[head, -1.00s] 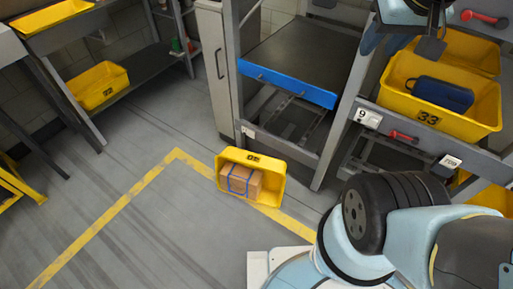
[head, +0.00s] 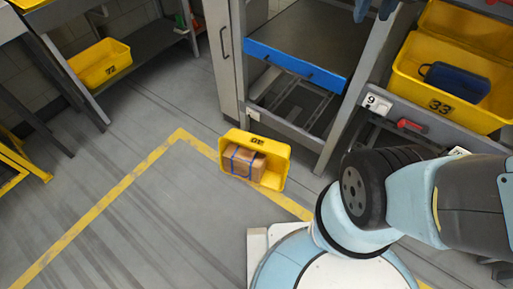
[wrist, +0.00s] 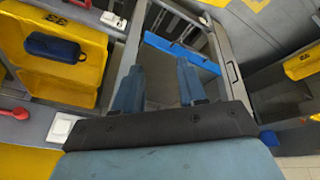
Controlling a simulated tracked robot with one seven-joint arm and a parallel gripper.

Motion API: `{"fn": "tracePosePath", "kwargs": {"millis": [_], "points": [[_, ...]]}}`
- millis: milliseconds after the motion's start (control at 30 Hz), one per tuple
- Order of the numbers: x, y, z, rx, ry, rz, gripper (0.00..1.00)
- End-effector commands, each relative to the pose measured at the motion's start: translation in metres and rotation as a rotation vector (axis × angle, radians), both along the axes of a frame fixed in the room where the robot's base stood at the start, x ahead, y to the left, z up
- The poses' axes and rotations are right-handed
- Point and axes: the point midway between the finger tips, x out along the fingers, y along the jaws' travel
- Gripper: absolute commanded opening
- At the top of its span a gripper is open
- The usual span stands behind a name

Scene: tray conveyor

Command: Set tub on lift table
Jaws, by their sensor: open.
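A yellow tub (head: 280,165) with a brown, blue-strapped box (head: 243,162) inside sits tilted on the floor, its open side facing me. Other yellow tubs are in view, and I cannot tell which one the task means. A dark flat table top (head: 305,40) with a blue front edge (head: 295,66) stands behind it and looks like the lift table; its top is bare where I see it. The blue edge also shows in the wrist view (wrist: 180,50). My gripper (wrist: 158,80) is open, with nothing between its fingers. Its fingertips show at the head view's top edge (head: 375,9).
Yellow tub 33 (head: 415,86) holds a blue case (head: 456,82) on the right rack, which has a red handle (head: 411,125). Another yellow tub (head: 75,66) is on a low shelf at left. A grey cabinet (head: 222,60) stands beside the table. The left floor is clear.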

Motion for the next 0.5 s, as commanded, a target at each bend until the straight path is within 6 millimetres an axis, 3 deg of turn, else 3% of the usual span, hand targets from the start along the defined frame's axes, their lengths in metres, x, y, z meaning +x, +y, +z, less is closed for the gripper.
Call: {"fn": "tracePosePath", "kwargs": {"millis": [500], "points": [[0.113,0.012,-0.054,-0.272,0.214,0.004,0.41]]}}
